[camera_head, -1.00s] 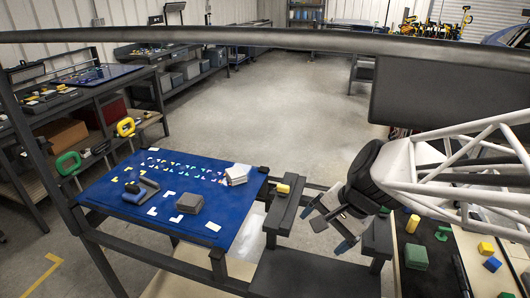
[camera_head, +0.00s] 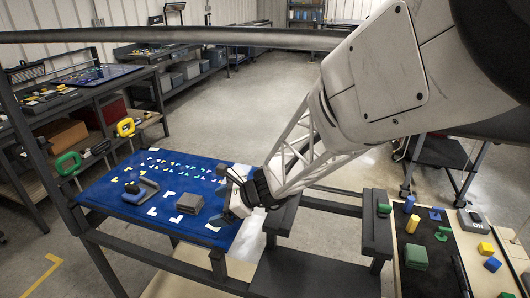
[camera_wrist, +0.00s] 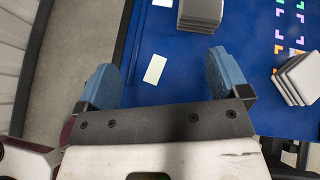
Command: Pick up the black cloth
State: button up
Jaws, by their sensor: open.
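My gripper (camera_head: 224,195) is open and empty over the right edge of the blue mat (camera_head: 150,226) in the head view. In the wrist view its two blue fingers stand wide apart, my gripper (camera_wrist: 160,78) having bare mat and a small white rectangle between and beyond them. A dark grey folded stack (camera_head: 190,203), the darkest cloth-like thing I see, lies on the mat left of the gripper. It also shows at the top of the wrist view (camera_wrist: 200,14), beyond the fingers and apart from them. I cannot tell for sure that it is the black cloth.
A dark grey and blue tool (camera_head: 138,190) and several small coloured shapes lie on the mat. A dark frame (camera_head: 310,262) stands to the right.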

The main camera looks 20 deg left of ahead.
aim_at(191, 200)
jog(key=w+a+m, duration=0.1)
jog(key=a, duration=0.1)
jog(key=w+a+f+m+y, duration=0.1)
jog(key=w+a, duration=0.1)
jog(key=w+a+f+m+t+y, duration=0.1)
jog(key=a, duration=0.1)
jog(key=shift+w+m, duration=0.3)
jog(key=shift+x, duration=1.3)
jog(key=shift+a, duration=0.1)
jog(key=shift+x, duration=2.5)
jog(key=shift+s+r, duration=0.1)
jog(key=shift+s, duration=0.05)
jog(key=shift+c, duration=0.4)
